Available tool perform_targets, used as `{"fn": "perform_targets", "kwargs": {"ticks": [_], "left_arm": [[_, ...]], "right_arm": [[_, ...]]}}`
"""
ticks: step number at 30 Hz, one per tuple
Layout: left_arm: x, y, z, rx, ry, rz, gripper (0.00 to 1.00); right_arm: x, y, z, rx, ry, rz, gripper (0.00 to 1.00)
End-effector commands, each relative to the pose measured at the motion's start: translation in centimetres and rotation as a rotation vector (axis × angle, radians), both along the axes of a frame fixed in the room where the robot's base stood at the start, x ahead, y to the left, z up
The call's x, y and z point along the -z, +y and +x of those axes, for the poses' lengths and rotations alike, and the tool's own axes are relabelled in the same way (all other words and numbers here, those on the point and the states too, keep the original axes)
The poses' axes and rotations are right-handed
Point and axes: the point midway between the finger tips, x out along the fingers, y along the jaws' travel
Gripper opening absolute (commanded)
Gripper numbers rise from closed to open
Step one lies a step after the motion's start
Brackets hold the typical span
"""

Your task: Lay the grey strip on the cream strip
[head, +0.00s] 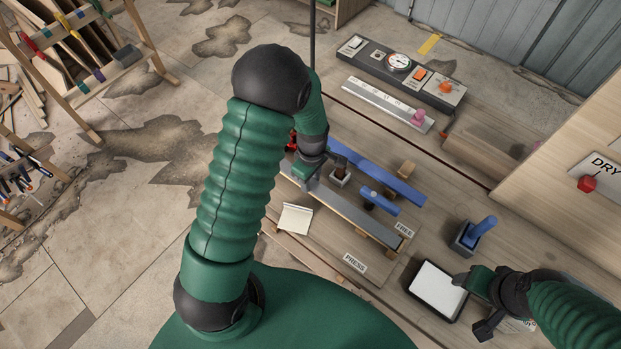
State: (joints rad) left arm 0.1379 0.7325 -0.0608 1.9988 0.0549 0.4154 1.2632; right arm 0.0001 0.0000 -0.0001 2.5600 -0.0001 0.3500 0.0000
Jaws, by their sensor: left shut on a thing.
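The grey strip (345,210) is a long, narrow bar slanting across the wooden board from upper left to lower right. My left gripper (307,168) is shut on it near its upper left end, partly hidden by my green-sleeved arm. A thin pale edge, perhaps the cream strip (392,243), shows by the grey strip's lower right end; most of it is hidden. I cannot tell whether the two touch. My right gripper (474,300) is at the lower right beside a white-topped dark tray; its jaw opening is unclear.
A long blue bar (376,171) and a blue-handled clamp (380,201) stand close beside the strip. PRESS (355,263) and FREE (404,230) labels mark the board. The tray (415,278), a blue-handled tool (480,232) and a gauge panel (400,70) stand around it.

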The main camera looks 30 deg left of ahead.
Motion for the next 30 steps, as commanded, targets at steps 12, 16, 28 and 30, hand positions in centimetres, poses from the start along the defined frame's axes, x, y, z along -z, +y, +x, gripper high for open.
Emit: {"fn": "perform_targets", "kwargs": {"ticks": [12,16,28,30], "left_arm": [[0.35,-0.08,0.02,0.000,0.000,-0.002,0.50],[0.36,-0.07,0.01,0.000,0.000,-0.002,0.61],[0.37,-0.06,-0.02,0.000,0.001,-0.002,0.87],[0.37,-0.06,-0.01,0.000,0.000,-0.002,0.87]], "right_arm": [[0.17,0.01,0.00,0.000,0.000,0.000,0.62],[0.17,0.01,0.00,0.000,0.000,0.000,0.62],[0.18,0.00,0.00,0.000,0.000,0.000,0.62],[0.18,0.00,0.00,0.000,0.000,0.000,0.62]]}}
